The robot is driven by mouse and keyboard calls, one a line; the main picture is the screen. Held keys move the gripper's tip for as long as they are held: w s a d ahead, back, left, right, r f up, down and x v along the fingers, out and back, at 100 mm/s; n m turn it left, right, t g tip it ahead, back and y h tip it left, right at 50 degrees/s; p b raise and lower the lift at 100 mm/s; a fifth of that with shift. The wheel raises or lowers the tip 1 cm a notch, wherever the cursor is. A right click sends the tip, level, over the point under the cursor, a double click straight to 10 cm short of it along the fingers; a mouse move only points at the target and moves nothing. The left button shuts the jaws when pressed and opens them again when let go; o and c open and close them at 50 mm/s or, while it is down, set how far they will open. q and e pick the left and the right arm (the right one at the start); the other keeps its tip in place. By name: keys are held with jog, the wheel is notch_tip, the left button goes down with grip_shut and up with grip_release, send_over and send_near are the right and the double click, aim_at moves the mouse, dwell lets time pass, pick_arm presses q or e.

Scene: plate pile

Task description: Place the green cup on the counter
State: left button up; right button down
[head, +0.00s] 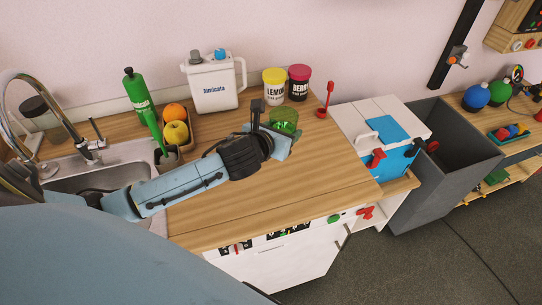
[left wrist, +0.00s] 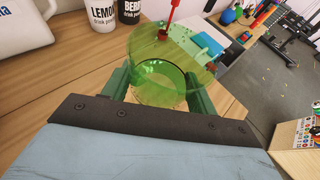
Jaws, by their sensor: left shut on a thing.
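The green cup (head: 285,116) is a see-through green glass over the wooden counter (head: 310,180). In the left wrist view the cup (left wrist: 168,60) sits between the two green fingers of my left gripper (left wrist: 160,85), which is shut on it. In the head view my left gripper (head: 277,134) reaches across the counter from the left, and its wrist hides part of the cup's surroundings. I cannot tell whether the cup's base touches the counter. My right gripper is in neither view.
Behind the cup stand a yellow-lidded lemon tub (head: 274,86) and a pink-lidded berry tub (head: 299,83). A white canister (head: 213,84) and a fruit box (head: 178,130) are to the left. A red-handled tool (head: 326,98) stands right. The front counter is clear.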

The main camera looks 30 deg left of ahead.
pick_arm(q)
jog(key=shift+w+a+f, duration=0.45)
jog(key=shift+a+f, duration=0.05)
jog(key=shift+a, duration=0.05)
send_over(279, 163)
notch_tip(279, 163, down, 5)
jog(key=shift+a+f+b, duration=0.1)
jog(key=shift+f+b, duration=0.1)
jog(key=shift+b, duration=0.25)
jog(key=shift+f+b, duration=0.4)
jog(key=shift+f, duration=1.5)
jog(key=shift+f, duration=0.2)
jog(key=o, duration=1.1)
jog(key=shift+c, duration=0.2)
jog(key=shift+r, duration=0.1)
